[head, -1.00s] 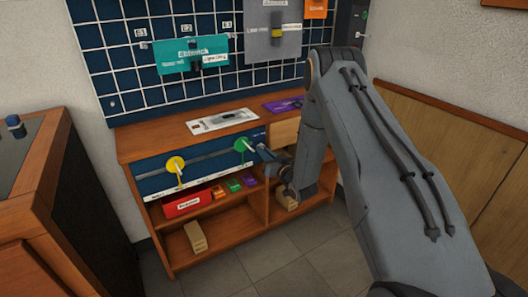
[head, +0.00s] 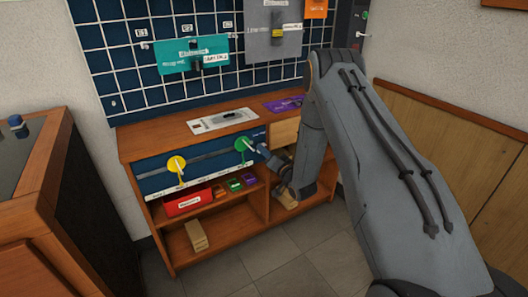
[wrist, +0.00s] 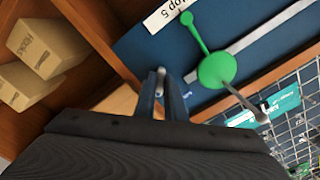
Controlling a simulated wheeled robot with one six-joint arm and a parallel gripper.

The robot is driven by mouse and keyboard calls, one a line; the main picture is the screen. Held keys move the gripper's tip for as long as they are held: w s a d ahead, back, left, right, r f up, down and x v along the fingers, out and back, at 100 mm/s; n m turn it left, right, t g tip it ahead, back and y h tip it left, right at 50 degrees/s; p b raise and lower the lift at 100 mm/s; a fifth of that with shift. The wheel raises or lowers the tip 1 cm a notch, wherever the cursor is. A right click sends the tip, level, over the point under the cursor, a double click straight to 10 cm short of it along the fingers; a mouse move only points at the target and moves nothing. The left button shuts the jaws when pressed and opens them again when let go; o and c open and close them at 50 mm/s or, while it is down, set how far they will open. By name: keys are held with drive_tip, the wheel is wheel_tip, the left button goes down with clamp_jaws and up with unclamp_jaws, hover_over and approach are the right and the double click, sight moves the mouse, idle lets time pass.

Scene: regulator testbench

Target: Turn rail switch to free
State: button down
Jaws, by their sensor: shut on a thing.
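The blue panel (head: 205,163) on the front of the wooden bench carries a pale rail, a yellow disc (head: 176,164) and a green disc (head: 243,144), each with a light lever. My gripper (head: 261,149) is at the panel's right end, just right of the green disc. In the wrist view, my gripper (wrist: 161,92) is shut on a small grey-tipped lever (wrist: 161,71), which appears to be the rail switch. The fingers hide most of it, so its angle is unclear. The green disc (wrist: 217,70) is beside the fingers, apart from them.
Shelves below the panel hold a red box (head: 187,202), several small coloured boxes and a cardboard box (head: 196,236). A gridded board (head: 150,70) stands behind the bench. A dark-topped cabinet (head: 22,165) is at left. The tiled floor in front is clear.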

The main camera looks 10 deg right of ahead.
idle(0.3)
drive_tip(key=c, duration=1.8)
unclamp_jaws()
drive_tip(key=shift+s+d, duration=0.1)
drive_tip(key=v, duration=0.7)
drive_tip(key=shift+s, duration=0.3)
